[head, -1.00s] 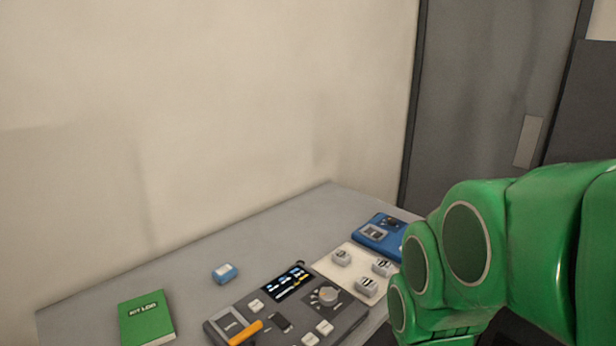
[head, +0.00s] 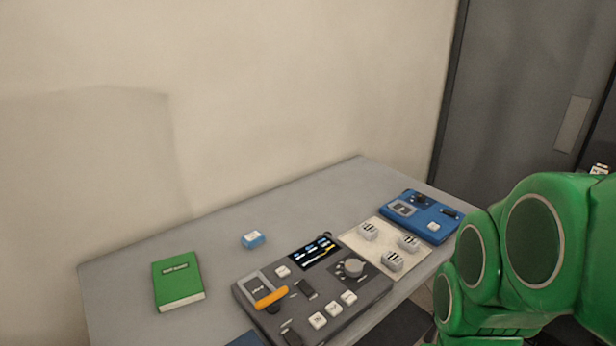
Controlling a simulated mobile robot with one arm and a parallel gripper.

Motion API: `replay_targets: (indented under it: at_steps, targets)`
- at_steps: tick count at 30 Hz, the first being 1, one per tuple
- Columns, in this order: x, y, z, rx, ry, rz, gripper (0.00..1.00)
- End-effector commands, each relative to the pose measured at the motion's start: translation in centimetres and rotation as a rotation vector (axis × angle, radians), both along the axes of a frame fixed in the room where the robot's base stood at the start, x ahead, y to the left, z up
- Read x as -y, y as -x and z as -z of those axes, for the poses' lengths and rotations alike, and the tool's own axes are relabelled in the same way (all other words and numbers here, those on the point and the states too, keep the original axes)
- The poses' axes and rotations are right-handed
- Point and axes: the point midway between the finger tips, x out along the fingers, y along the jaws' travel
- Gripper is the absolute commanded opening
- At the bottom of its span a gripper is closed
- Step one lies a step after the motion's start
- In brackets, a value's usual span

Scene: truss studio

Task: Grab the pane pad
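No label that I can read says "pane", so I cannot tell for certain which thing is the pane pad. A small blue block with a pale top (head: 253,239) lies alone on the grey table, behind the dark console. Three small grey blocks with dark markings, a left one (head: 368,231), a right one (head: 408,243) and a front one (head: 392,261), stand on a cream mat (head: 381,246). My green arm fills the lower right. My gripper is not in view.
The grey table (head: 225,229) stands against a beige wall. It bears a dark control console (head: 327,287) with a screen, knob and orange handle, a green book (head: 179,281) and a blue device (head: 421,213). A dark door is at the right. The table's back left is clear.

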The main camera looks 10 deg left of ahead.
Motion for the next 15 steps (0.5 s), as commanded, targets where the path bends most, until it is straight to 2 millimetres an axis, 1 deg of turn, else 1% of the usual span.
replay_targets:
  at_steps: [9, 14, 15]
  targets:
    - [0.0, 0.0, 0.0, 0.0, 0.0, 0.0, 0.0]
    - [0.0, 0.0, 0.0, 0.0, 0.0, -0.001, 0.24]
    - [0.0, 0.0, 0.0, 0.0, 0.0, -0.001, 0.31]
